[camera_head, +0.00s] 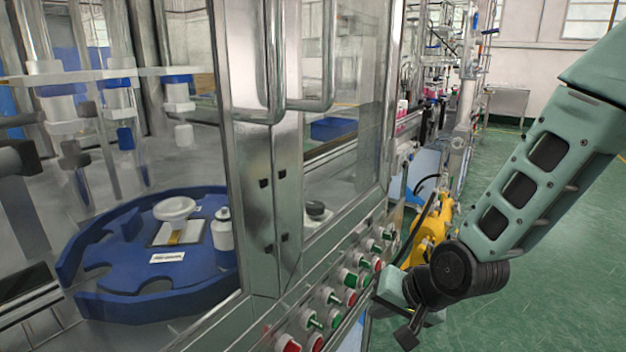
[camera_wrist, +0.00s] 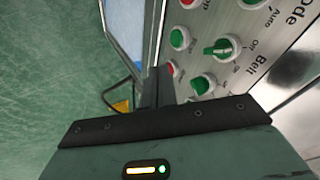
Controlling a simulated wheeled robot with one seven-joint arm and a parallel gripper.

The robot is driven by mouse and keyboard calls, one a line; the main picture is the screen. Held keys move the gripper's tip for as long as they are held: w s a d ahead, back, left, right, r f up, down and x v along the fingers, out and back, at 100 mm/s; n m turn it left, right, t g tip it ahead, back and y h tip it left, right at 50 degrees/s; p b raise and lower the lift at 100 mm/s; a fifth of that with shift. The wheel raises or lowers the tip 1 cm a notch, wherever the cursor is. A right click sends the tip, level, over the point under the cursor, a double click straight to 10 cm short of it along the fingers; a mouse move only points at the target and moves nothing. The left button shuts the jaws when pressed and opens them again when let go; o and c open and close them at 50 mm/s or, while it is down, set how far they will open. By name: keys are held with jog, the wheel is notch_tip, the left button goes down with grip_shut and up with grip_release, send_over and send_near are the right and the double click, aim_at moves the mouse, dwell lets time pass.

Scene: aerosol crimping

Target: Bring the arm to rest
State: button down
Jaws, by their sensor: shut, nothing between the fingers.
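My gripper (camera_head: 408,338) hangs at the lower right of the head view, in front of the machine's control panel (camera_head: 334,290). Its dark fingers are shut with nothing between them. In the wrist view the shut fingers (camera_wrist: 158,88) point at the edge of the panel, beside its green and red controls. I cannot tell whether the fingertips touch the panel. My arm comes down from the upper right and bends at a dark joint just above the gripper.
A glass-doored machine with metal handles (camera_head: 297,60) fills the left. Behind the glass is a blue round carrier (camera_head: 90,283) with a white bottle (camera_head: 222,230). A yellow object (camera_head: 428,238) stands behind my wrist. Green floor (camera_head: 560,290) is open at right.

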jog(key=s+r+n+g+h+p, duration=0.2)
jog(key=s+r+n, duration=0.3)
jog(key=s, duration=0.5)
jog(key=s+r+n+g+h+p, duration=0.1)
jog(key=s+r+n+g+p, duration=0.2)
jog(key=s+r+n, duration=0.3)
jog(key=s+r, duration=0.4)
jog(key=s, duration=0.1)
jog(key=shift+s+d+h, duration=0.15)
jog(key=shift+d+h, duration=0.25)
dwell(0.9)
